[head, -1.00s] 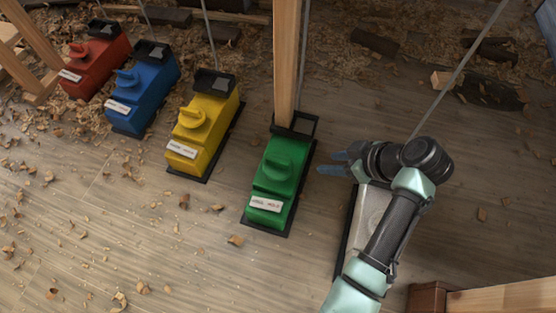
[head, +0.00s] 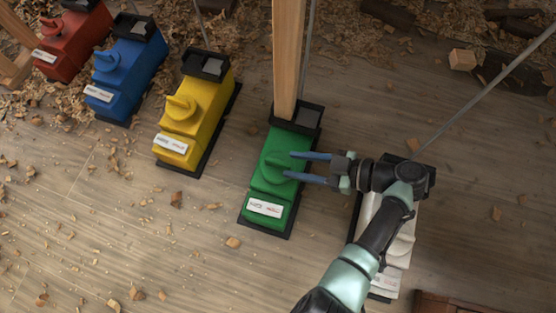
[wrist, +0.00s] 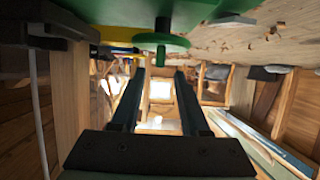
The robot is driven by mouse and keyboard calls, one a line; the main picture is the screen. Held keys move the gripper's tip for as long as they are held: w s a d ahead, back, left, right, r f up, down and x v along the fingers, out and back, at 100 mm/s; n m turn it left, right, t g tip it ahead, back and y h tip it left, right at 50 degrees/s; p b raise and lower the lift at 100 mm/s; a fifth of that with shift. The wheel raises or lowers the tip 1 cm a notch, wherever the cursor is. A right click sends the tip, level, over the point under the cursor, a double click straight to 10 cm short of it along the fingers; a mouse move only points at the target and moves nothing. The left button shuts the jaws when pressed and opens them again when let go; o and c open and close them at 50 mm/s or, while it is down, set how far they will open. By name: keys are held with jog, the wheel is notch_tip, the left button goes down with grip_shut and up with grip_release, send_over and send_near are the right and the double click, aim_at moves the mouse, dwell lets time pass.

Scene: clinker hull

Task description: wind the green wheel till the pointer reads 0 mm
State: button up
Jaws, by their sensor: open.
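The green housing (head: 258,190) stands on the floor with a black bracket at a wooden post. Its green wheel (head: 272,166) is on top, with a raised handle. A white plate (head: 265,208) is on its front slope; its marks are too small to read, and I cannot make out a pointer. My gripper (head: 287,165) is open, its two blue fingers reaching from the right over the wheel. In the wrist view the green wheel (wrist: 125,43) with its stem shows at the top, above the open fingers (wrist: 159,74). I cannot tell whether they touch it.
Yellow (head: 200,125), blue (head: 140,60) and red (head: 80,35) housings of the same shape stand to the left. A white housing (head: 393,240) sits partly under my arm. The wooden post (head: 287,60) rises behind the green one. Wood shavings litter the floor.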

aim_at(280, 162)
jog(key=b+x, duration=0.1)
jog(key=x, duration=0.4)
jog(key=shift+w+a+f+b, duration=0.1)
jog(key=shift+a+b, duration=0.05)
jog(key=shift+b, duration=0.25)
grip_shut()
